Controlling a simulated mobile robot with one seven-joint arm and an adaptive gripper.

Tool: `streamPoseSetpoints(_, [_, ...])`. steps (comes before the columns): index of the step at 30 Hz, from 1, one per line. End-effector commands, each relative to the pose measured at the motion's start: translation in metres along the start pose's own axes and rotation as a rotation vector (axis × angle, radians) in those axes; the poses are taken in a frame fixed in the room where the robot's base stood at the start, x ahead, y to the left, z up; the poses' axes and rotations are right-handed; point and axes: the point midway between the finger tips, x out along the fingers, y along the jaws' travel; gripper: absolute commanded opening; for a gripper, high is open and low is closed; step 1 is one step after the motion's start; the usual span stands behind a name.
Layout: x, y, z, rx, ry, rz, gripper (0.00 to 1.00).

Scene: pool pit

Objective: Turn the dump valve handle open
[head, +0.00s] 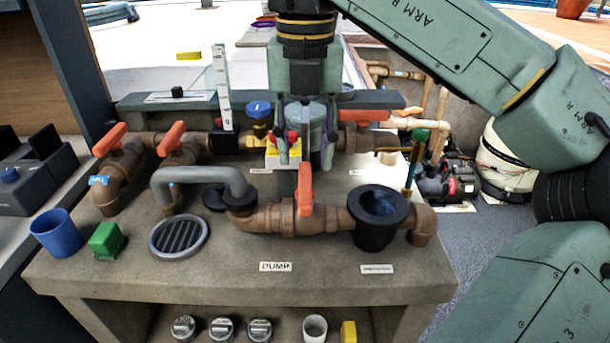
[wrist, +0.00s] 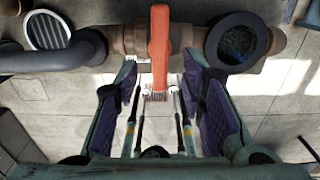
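The dump valve handle (head: 305,188) is an orange lever on the brown front pipe, behind the DUMP label (head: 275,267). It points crosswise to the pipe. In the wrist view the handle (wrist: 159,45) reaches from the pipe down to between my fingertips. My gripper (head: 306,160) points down just behind the handle in the head view. In the wrist view my gripper (wrist: 160,78) has its two purple-padded fingers wide apart, one on each side of the handle's free end, with gaps on both sides. I cannot tell how far the handle sits in depth between the fingers.
A black cup-like fitting (head: 378,218) stands right of the handle, and a grey bent pipe (head: 200,180) and round drain grate (head: 179,237) lie left. Other orange handles (head: 110,139) (head: 365,115) sit behind. A blue cup (head: 56,232) and green block (head: 106,240) stand at the left edge.

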Motion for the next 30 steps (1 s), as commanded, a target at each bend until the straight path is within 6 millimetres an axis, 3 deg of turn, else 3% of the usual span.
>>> streamPoseSetpoints(4, [0.026, 0.000, -0.001, -0.003, 0.002, 0.002, 0.37])
streamPoseSetpoints(10, [0.047, 0.000, 0.000, -0.001, 0.000, 0.000, 0.37])
streamPoseSetpoints(20, [0.051, 0.000, 0.000, 0.000, -0.001, 0.000, 0.37])
streamPoseSetpoints(30, [0.051, 0.000, 0.000, -0.001, -0.001, 0.000, 0.15])
